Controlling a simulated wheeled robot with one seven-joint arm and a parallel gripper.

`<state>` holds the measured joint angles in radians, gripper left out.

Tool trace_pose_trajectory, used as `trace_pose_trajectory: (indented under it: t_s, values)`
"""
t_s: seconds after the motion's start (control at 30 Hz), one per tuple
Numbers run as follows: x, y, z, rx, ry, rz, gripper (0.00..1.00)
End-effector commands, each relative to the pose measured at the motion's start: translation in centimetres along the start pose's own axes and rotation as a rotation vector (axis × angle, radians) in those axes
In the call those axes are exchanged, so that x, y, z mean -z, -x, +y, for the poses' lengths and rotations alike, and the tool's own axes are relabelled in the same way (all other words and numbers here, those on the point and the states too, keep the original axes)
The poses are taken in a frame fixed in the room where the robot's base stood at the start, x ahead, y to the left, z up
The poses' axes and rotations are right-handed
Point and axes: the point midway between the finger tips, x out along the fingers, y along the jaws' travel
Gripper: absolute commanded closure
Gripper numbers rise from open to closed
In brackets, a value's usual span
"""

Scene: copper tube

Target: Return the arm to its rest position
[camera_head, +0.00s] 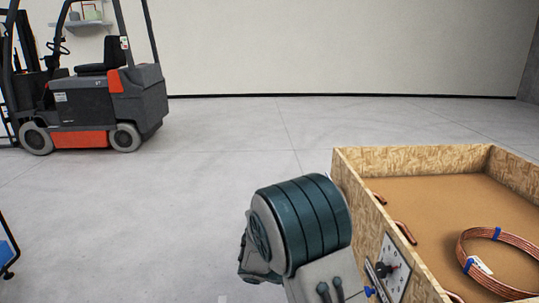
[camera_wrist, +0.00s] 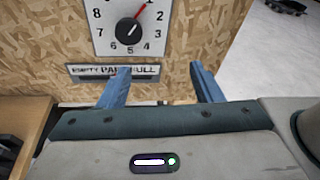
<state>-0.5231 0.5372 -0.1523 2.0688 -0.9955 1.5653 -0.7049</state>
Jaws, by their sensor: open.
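My gripper (camera_wrist: 163,80) shows in the wrist view as two blue fingers spread well apart, with nothing between them. The fingers point at the side wall of a chipboard crate (camera_wrist: 40,45). On that wall is a white dial plate (camera_wrist: 103,40) with a black knob and a red pointer near 1. Below it is a slot (camera_wrist: 85,70) marked EMPTY, PART and FULL, partly hidden by the left finger. In the head view, my arm reaches down beside the crate (camera_head: 415,158), and the dial plate (camera_head: 397,262) shows past it. A coil of copper tube (camera_head: 470,250) with blue ties lies in the crate.
Short copper pieces (camera_head: 405,232) lie along the crate's near left inside wall. A forklift (camera_head: 100,100) stands at the back left. Part of a blue wheeled thing (camera_head: 6,250) shows at the left edge. The grey floor (camera_head: 240,135) between is clear.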

Motion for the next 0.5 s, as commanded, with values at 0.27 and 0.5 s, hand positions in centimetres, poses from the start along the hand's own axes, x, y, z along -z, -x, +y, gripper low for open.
trace_pose_trajectory:
  t_s: [0.27,0.5]
  values:
    - [-0.7,-2.4,-6.5,0.168,-0.384,0.447,0.41]
    - [-0.6,-1.7,-10.8,0.337,-0.751,0.786,0.41]
